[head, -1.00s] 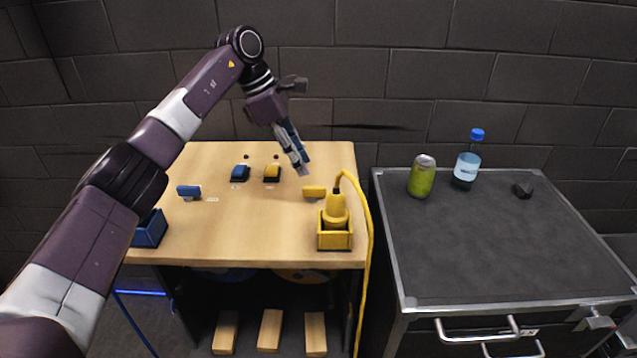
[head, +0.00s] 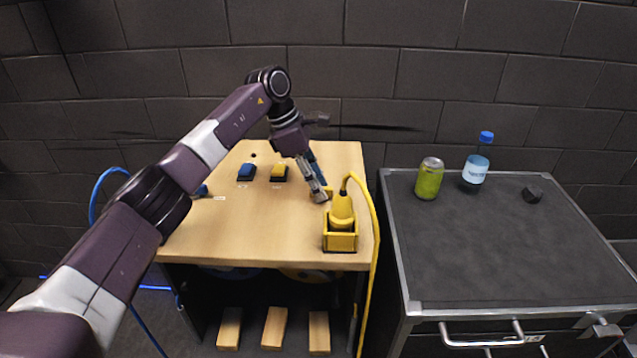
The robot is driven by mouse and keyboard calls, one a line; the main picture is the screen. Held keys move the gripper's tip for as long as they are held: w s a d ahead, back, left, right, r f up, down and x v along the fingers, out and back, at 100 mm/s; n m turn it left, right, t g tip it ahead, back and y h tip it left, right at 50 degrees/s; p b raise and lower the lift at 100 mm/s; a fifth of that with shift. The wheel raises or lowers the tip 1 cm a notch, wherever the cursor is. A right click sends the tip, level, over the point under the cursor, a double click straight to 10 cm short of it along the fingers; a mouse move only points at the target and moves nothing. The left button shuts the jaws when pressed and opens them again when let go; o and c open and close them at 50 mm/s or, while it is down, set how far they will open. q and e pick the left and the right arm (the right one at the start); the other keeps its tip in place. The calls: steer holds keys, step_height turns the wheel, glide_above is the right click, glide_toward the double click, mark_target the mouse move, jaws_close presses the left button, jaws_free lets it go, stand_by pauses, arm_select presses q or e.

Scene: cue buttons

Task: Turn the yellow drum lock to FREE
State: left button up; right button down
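The small yellow handle (head: 329,191) on the right side of the wooden table top appears to be the yellow drum lock. It is partly hidden by my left gripper, and its setting and label cannot be read. My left gripper (head: 320,196) points down with its fingertips at the handle's left end. I cannot tell whether they touch it or how far apart they are. Part of a yellow drum (head: 305,274) shows under the table top. My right gripper is not in view.
A yellow corded tool (head: 342,210) stands in a yellow holder (head: 341,242) just in front of the handle. Blue (head: 246,171) and yellow (head: 279,172) rocker buttons sit further back. A can (head: 429,178) and bottle (head: 476,165) stand on the grey cabinet at right.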

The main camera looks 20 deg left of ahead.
arm_select(q)
steer(key=c, duration=0.7)
jaws_close()
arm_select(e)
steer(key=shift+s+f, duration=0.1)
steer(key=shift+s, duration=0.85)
